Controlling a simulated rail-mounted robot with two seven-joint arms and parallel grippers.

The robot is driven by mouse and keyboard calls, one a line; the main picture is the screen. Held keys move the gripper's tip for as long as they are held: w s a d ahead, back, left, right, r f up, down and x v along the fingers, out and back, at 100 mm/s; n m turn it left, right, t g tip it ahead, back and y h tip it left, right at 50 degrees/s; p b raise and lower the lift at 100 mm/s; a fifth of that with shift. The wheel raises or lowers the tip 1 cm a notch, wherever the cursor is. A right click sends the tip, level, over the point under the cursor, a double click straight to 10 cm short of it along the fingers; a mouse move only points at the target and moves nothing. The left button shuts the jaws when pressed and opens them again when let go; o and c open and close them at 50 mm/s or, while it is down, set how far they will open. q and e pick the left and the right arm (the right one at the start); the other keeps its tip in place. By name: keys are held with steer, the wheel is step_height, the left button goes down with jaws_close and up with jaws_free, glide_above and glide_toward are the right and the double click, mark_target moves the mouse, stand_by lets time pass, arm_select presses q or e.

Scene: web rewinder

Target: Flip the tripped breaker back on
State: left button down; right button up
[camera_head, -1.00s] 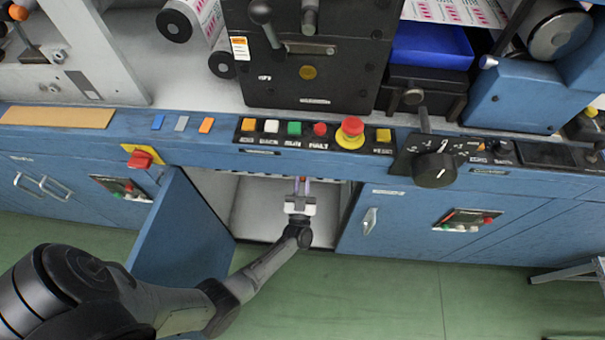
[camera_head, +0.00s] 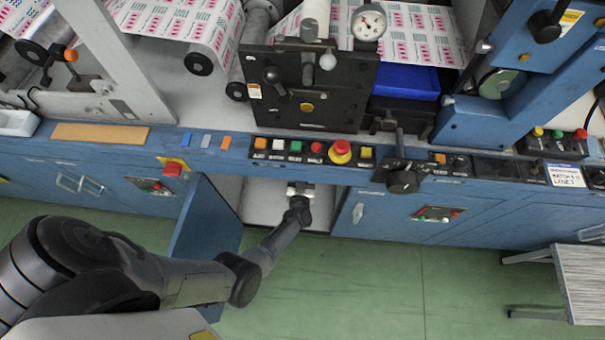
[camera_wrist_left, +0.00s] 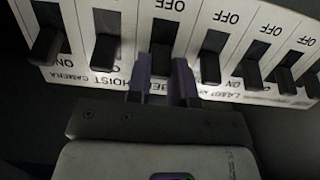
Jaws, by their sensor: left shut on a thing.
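A row of black breaker levers on a white panel (camera_wrist_left: 135,10) runs across the top of the left wrist view, with its lettering upside down. OFF is printed at the upper end of the slots and ON at the lower end. My left gripper (camera_wrist_left: 162,82) is shut on one breaker lever (camera_wrist_left: 161,60) in the middle of the row. That lever looks about level with its neighbours (camera_wrist_left: 105,53) and (camera_wrist_left: 211,66), near the ON end; the fingers partly cover it and its label. In the head view the gripper (camera_head: 300,188) reaches into the open cabinet (camera_head: 262,203), fingertips hidden under the console.
The console edge with coloured push buttons (camera_head: 296,147) and a red emergency stop (camera_head: 340,150) overhangs the opening. A black knob (camera_head: 402,182) projects at its right. Green floor (camera_head: 380,280) is clear in front.

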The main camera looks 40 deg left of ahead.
arm_select(q)
steer(key=shift+r, duration=0.15)
arm_select(e)
steer(key=shift+r, duration=0.35)
steer(key=shift+a, duration=0.15)
arm_select(q)
steer(key=c, duration=1)
jaws_free()
steer(key=shift+p, duration=0.3)
arm_select(e)
steer(key=shift+r, duration=0.1)
